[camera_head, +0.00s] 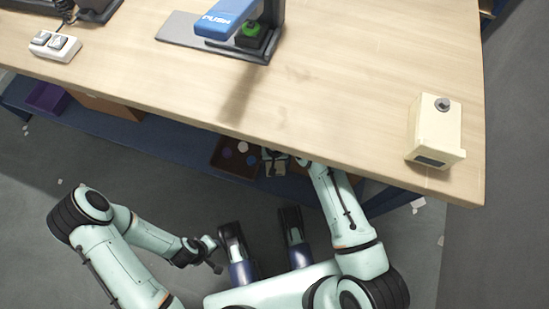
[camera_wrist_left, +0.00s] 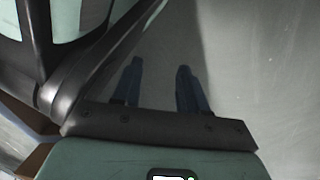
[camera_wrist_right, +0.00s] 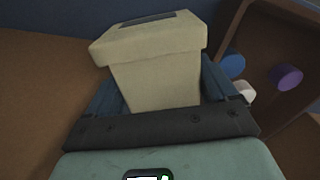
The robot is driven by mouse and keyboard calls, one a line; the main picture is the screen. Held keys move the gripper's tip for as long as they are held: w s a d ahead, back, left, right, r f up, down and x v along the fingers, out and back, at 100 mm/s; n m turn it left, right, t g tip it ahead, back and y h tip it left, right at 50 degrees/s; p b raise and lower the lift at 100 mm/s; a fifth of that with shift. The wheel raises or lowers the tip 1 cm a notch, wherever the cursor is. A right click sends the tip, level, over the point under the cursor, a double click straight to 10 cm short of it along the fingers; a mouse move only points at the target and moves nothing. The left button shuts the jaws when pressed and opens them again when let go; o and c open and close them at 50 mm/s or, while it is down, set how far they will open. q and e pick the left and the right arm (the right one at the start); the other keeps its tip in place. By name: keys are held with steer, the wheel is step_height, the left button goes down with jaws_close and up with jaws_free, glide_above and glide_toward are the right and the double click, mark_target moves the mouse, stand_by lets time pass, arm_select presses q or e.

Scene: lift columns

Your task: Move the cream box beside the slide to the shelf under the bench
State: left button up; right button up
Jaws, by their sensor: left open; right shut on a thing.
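My right gripper (camera_wrist_right: 158,100) is shut on a cream box (camera_wrist_right: 152,72) with a wider top and a dark panel, shown in the right wrist view. In the head view my right arm reaches under the bench (camera_head: 350,80), and its gripper (camera_head: 273,158) is partly hidden by the bench edge, over the blue shelf (camera_head: 185,132). My left gripper (camera_head: 214,255) is open and empty in front of the bench; the left wrist view shows its fingers (camera_wrist_left: 160,85) over the floor. Another cream box (camera_head: 434,135) with a grey knob stands at the bench's right end.
A brown tray (camera_head: 222,160) with round pieces lies on the shelf; its pieces, blue (camera_wrist_right: 233,62) and purple (camera_wrist_right: 286,77), are close right of the held box. A purple bin (camera_head: 48,97) is further left. A stand with a blue PUSH part (camera_head: 222,20) is on the bench.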

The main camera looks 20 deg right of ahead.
step_height(320, 180, down, 3)
steer(key=shift+r+b, duration=0.1)
steer(key=shift+b, duration=0.75)
arm_select(q)
steer(key=shift+g, duration=0.9)
steer(key=shift+s+a+f+b, duration=0.1)
steer(key=shift+s+f, duration=0.35)
steer(key=shift+s, duration=0.4)
steer(key=shift+s+a+f+b, duration=0.15)
steer(key=shift+s+f, duration=0.3)
steer(key=shift+s, duration=0.4)
steer(key=shift+s+a+f+b, duration=0.1)
steer(key=shift+s+f, duration=0.35)
steer(key=shift+s, duration=0.4)
arm_select(e)
steer(key=shift+f, duration=0.55)
steer(key=shift+f, duration=0.55)
steer(key=o, duration=1.3)
steer(key=shift+c, duration=0.2)
arm_select(q)
steer(key=shift+w+d, duration=0.1)
arm_select(e)
step_height(320, 180, up, 8)
steer(key=p, duration=0.5)
steer(key=shift+f, duration=0.25)
arm_select(q)
steer(key=w+d+r+t, duration=0.1)
steer(key=w+r+t, duration=0.2)
steer(key=w+r, duration=0.3)
steer(key=w, duration=0.3)
